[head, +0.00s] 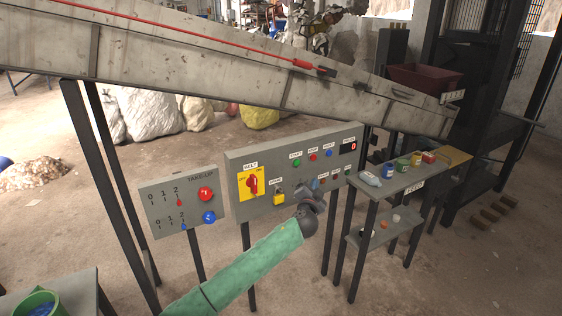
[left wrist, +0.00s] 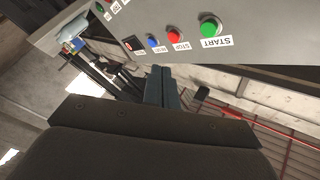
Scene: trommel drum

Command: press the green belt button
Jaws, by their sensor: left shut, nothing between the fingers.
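The green START button (head: 296,162) is at the left of the upper row on the grey belt panel (head: 240,158). It also shows in the left wrist view (left wrist: 209,27), with its label upside down. Beside it are the red STOP button (left wrist: 174,34) and the blue RESET button (left wrist: 154,43). My left gripper (head: 316,184) is in front of the panel, below and right of the green button. In the left wrist view its fingers (left wrist: 158,70) are together and empty, left of the green button. They appear apart from it. My right gripper is out of view.
A yellow plate with a red rotary switch (head: 252,183) is at the panel's left. A take-up panel (head: 165,210) stands further left. A shelf (head: 408,182) with small containers stands right. The sloping conveyor (head: 230,65) runs above the panels.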

